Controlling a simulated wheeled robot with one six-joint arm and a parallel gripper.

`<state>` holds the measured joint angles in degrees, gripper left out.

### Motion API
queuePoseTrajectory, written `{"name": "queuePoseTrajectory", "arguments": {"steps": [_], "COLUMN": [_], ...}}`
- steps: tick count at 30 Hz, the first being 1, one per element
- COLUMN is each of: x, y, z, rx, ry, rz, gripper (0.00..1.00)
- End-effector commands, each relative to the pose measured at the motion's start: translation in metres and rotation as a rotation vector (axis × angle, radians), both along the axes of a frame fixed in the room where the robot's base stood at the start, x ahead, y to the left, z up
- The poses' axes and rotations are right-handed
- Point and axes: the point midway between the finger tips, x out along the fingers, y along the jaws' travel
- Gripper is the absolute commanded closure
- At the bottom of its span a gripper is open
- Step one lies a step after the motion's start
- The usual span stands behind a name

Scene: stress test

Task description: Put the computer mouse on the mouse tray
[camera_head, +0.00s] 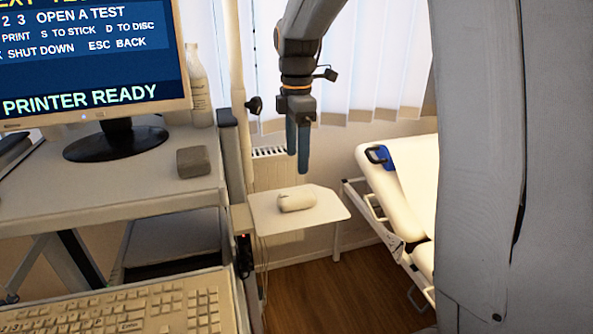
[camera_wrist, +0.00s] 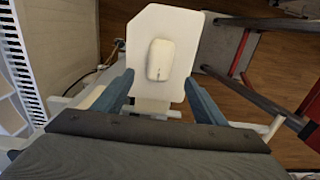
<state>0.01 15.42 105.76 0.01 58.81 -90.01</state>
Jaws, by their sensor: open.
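The pale computer mouse (camera_head: 297,201) lies on the white mouse tray (camera_head: 325,220), which projects from the side of the desk. The mouse also shows near the middle of the tray in the wrist view (camera_wrist: 160,60), with bare tray (camera_wrist: 168,20) beyond it. My gripper (camera_head: 298,166) points downward above the tray in the head view, with its blue fingers apart from the mouse. In the wrist view, my gripper (camera_wrist: 159,78) is open and empty, and its fingers frame the mouse on the left and right.
A monitor (camera_head: 90,60), a grey block (camera_head: 193,162) and a white bottle (camera_head: 197,95) stand on the desk left of the tray. A keyboard (camera_head: 125,310) lies in front. A white couch (camera_head: 405,180) stands to the right. A vertical pole (camera_head: 238,90) rises beside the tray.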

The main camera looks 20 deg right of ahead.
Motion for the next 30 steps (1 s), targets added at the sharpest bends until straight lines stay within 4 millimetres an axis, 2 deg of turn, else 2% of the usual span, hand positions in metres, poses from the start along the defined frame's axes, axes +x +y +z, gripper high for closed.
{"name": "queuePoseTrajectory", "arguments": {"steps": [4, 8, 15, 21, 25, 30], "x": [-0.005, -0.025, -0.094, -0.152, -0.177, -0.19], "y": [0.0, 0.0, 0.001, 0.001, 0.001, 0.001], "z": [0.002, -0.016, -0.07, -0.106, -0.12, -0.127], "rx": [0.0, 0.002, 0.028, 0.068, 0.091, 0.105], "ry": [-0.003, -0.016, -0.061, -0.089, -0.098, -0.103], "rz": [-0.043, -0.229, -0.814, -1.269, -1.461, -1.566], "gripper": [0.35, 0.35, 0.35, 0.35, 0.35, 0.35]}}
